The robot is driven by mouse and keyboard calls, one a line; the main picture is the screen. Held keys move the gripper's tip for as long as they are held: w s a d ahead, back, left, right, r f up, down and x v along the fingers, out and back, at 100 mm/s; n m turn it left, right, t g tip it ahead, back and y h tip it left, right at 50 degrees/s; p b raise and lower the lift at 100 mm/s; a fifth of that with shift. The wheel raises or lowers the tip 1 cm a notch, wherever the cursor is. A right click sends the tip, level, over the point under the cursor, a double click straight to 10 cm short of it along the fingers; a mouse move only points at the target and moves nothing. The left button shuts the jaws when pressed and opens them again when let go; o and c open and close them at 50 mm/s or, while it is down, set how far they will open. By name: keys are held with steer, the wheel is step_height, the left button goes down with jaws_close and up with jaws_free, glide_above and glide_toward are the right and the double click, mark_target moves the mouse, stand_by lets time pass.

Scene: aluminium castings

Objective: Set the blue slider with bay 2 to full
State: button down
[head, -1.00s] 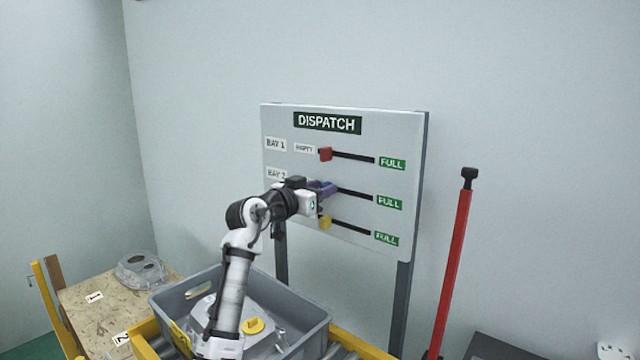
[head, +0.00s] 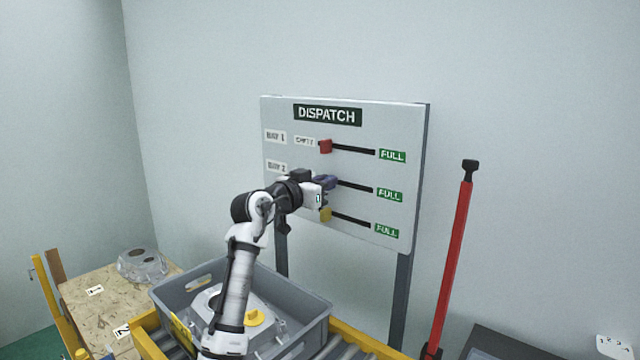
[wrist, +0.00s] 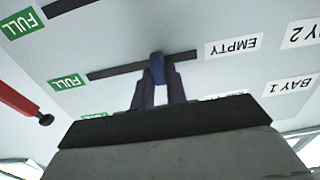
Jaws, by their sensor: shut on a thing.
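The dispatch board (head: 400,125) carries three sliders on dark slots. My gripper (head: 328,182) is at the middle slot, in the bay 2 row. That view shows the board upside down, so the FULL label (wrist: 67,82) lies to the left there. In the head view the bay 2 FULL label (head: 390,195) is at the right, and the blue slider is mostly hidden by my gripper.
The red slider (head: 325,146) above and yellow slider (head: 325,215) below are both near their left ends. The bay 2 slot (head: 355,186) is clear to the right. A grey crate (head: 318,318) with a casting stands below. A red pole (head: 452,260) stands right of the board.

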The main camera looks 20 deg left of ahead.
mark_target(358, 184)
steer(key=d, duration=0.2)
steer(key=s+d+b, duration=0.1)
steer(key=d, duration=0.1)
steer(key=s+d, duration=0.1)
steer(key=d, duration=0.1)
steer(key=shift+f+b, duration=0.1)
steer(key=shift+b, duration=0.2)
steer(key=c, duration=1.4)
jaws_free()
steer(key=shift+s+d, duration=0.1)
